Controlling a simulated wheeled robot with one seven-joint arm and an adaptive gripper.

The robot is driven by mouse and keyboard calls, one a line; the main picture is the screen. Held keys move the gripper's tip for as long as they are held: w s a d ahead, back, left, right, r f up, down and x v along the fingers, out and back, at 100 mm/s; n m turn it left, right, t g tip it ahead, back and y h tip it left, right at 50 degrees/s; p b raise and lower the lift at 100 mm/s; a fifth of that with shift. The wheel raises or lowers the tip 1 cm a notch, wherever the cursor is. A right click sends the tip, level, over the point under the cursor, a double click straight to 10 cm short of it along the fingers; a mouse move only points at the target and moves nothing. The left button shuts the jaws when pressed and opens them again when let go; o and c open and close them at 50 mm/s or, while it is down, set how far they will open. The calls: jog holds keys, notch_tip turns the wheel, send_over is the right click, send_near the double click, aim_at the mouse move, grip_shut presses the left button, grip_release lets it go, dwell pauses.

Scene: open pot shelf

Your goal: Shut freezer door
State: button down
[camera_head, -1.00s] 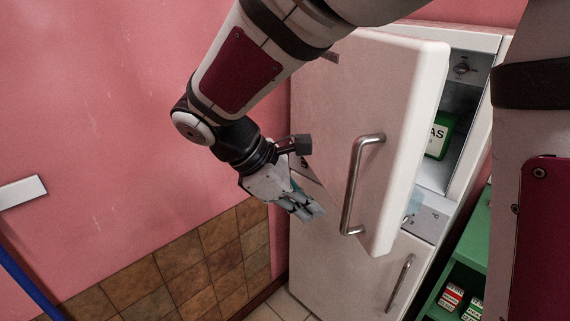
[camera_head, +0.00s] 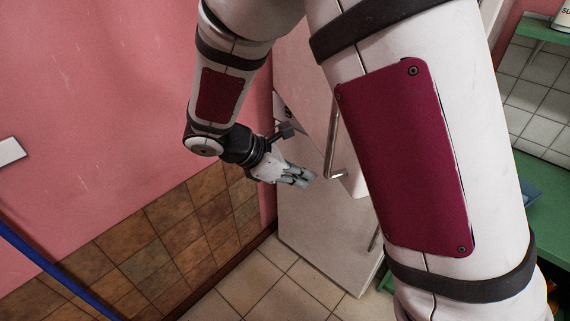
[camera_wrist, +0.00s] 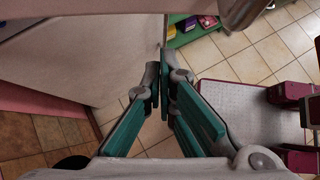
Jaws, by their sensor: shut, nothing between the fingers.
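The white freezer door (camera_head: 312,85) is the upper door of a white fridge, and my arm covers much of it in the head view. Its lower corner stands out from the fridge front, so it looks ajar; the opening itself is hidden. Its metal handle (camera_head: 331,160) shows beside my arm. My gripper (camera_head: 308,180) is shut and empty, just left of the handle's lower end, with a small apparent gap. In the wrist view the teal fingers of my gripper (camera_wrist: 163,85) are together, with nothing between them.
The lower fridge door (camera_head: 315,232) looks closed. A pink wall with brown tiles (camera_head: 165,235) is at left, with a blue pole (camera_head: 50,275). Green shelving (camera_head: 545,205) stands at right. Tiled floor (camera_head: 265,285) in front of the fridge is free.

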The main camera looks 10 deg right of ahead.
jog(key=shift+w+d+r+p, duration=0.1)
jog(key=shift+w+d+p, duration=0.1)
jog(key=shift+d, duration=0.75)
jog(key=shift+w+d+p, duration=0.1)
jog(key=shift+d+p, duration=0.05)
jog(key=shift+d, duration=0.75)
jog(key=w+d+n+t+b, duration=0.1)
jog(key=w+d, duration=0.2)
jog(key=d, duration=0.8)
jog(key=w+d+n+t+b, duration=0.1)
jog(key=w+d+n, duration=0.1)
jog(key=d, duration=1)
jog(key=shift+w+y, duration=0.3)
jog(key=shift+w, duration=0.15)
